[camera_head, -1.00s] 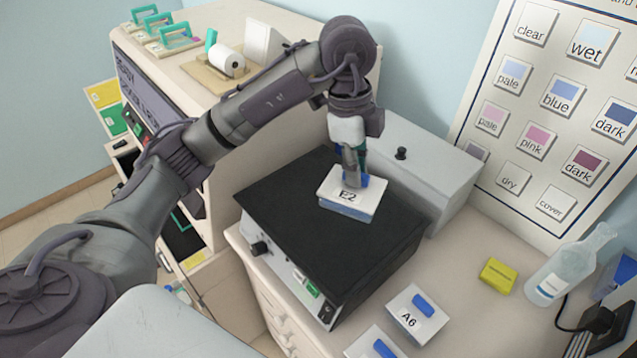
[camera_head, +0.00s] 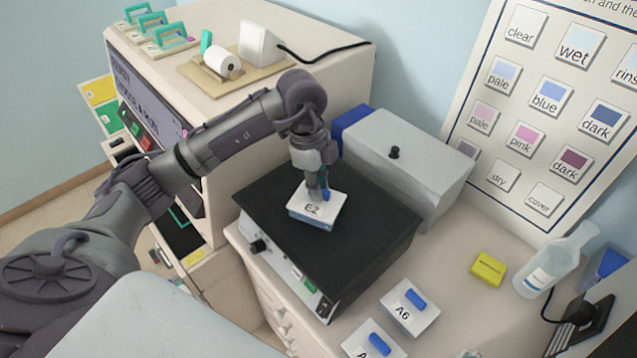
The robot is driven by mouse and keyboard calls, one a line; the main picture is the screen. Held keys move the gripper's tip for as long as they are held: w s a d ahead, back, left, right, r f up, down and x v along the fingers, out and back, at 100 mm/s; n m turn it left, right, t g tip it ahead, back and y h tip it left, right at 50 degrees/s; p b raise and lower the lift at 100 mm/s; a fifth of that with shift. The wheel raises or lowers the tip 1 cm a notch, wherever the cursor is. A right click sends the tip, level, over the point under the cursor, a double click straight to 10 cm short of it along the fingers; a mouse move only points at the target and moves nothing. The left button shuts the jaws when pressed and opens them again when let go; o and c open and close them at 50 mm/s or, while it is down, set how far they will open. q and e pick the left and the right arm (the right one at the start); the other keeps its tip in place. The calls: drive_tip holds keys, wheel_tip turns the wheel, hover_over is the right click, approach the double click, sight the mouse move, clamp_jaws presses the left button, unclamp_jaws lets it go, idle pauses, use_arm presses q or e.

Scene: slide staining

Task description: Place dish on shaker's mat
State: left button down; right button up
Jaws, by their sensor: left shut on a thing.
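The dish labelled E2 (camera_head: 311,212) is a white lidded square with a bluish lower edge and a blue handle. My left gripper (camera_head: 319,192) is shut on its blue handle, above the shaker's black mat (camera_head: 355,235). The dish appears over the left-middle part of the mat; I cannot tell whether its underside touches it. The shaker (camera_head: 290,272) is a box with a knob and a green switch on its front. My right gripper is not in view.
A dish labelled A6 (camera_head: 410,306) and another dish (camera_head: 373,341) stand on the bench right of the shaker. A yellow block (camera_head: 488,268) and a clear bottle (camera_head: 556,262) are farther right. A grey box (camera_head: 405,165) stands behind the mat.

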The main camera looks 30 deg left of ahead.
use_arm(q)
drive_tip(key=shift+f, duration=0.1)
drive_tip(key=c, duration=1.2)
unclamp_jaws()
drive_tip(key=shift+o, duration=0.3)
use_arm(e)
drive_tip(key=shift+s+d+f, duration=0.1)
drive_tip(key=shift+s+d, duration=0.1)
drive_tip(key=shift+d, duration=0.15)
use_arm(q)
wheel_tip(320, 180, up, 12)
drive_tip(key=a+b, duration=0.1)
drive_tip(key=b, duration=0.1)
drive_tip(key=shift+a+b, duration=0.35)
drive_tip(key=shift+b, duration=0.05)
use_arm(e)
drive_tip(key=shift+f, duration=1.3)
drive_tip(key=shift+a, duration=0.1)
